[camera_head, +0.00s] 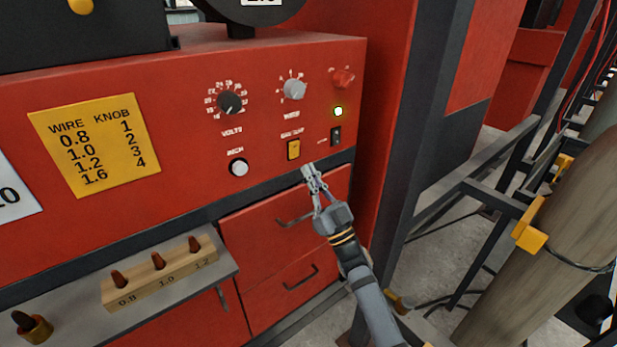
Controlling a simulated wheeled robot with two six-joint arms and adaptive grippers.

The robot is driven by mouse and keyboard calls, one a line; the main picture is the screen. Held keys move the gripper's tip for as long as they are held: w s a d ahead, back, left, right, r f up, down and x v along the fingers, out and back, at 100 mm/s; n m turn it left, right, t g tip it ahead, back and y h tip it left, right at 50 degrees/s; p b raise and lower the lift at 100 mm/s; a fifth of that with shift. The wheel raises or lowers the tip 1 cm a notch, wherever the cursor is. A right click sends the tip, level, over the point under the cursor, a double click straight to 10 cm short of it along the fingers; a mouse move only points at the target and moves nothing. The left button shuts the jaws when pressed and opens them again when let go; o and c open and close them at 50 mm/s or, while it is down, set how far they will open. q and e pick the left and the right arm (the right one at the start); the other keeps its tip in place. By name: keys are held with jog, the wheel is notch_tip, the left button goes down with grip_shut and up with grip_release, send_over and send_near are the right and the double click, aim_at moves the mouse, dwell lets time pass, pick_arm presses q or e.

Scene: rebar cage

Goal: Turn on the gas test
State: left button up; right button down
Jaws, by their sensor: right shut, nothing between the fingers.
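A red welding machine panel (185,95) fills the left and middle of the head view. A small yellow rocker switch (293,150) sits low on it, under a small label that is too blurred to read surely. My right gripper (309,170) is shut and empty, its fingertips just below and right of the yellow switch; I cannot tell if they touch the panel. A black switch (336,135) is to the upper right, under a lit lamp (338,112). My left gripper is not in view.
Drawers (284,222) lie below. A wooden block (160,272) sits on the left shelf. A dark post (420,130) stands right.

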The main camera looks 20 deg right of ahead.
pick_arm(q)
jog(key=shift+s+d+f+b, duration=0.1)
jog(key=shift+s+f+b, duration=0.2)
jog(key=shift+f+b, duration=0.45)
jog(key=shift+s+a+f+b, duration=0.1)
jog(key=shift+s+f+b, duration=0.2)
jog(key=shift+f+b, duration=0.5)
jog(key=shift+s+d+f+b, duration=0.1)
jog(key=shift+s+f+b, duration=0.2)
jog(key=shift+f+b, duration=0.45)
pick_arm(e)
jog(key=v, duration=1)
jog(key=shift+f, duration=0.35)
